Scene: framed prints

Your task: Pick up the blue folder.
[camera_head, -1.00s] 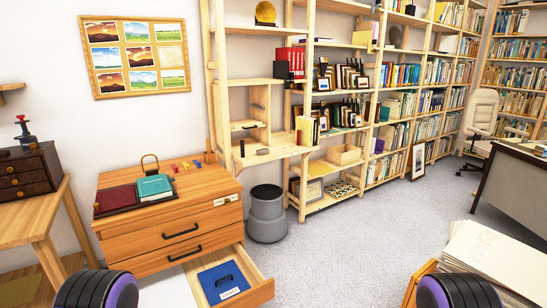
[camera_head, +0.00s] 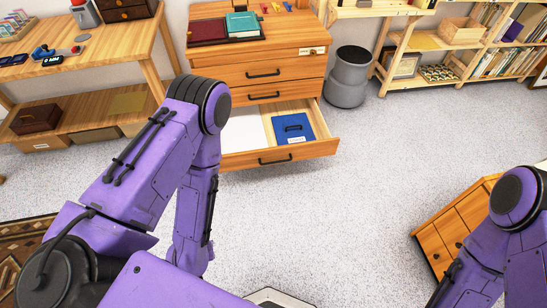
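The blue folder (camera_head: 293,128) lies flat in the open bottom drawer (camera_head: 290,155) of the wooden cabinet. It has a dark handle and a small white label near its front edge. White paper or a pale surface (camera_head: 243,131) lies to its left in the drawer. My purple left arm stands in front of the drawer's left part, to the left of the folder, with its forearm pointing down. My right arm is at the lower right. Neither gripper shows in the head view.
A teal book (camera_head: 242,24) and a dark red folder (camera_head: 207,31) lie on the cabinet top. A grey bin (camera_head: 347,80) stands right of the cabinet. A wooden table (camera_head: 100,60) is at the left, a small wooden cabinet (camera_head: 440,240) at the lower right. Grey carpet between is clear.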

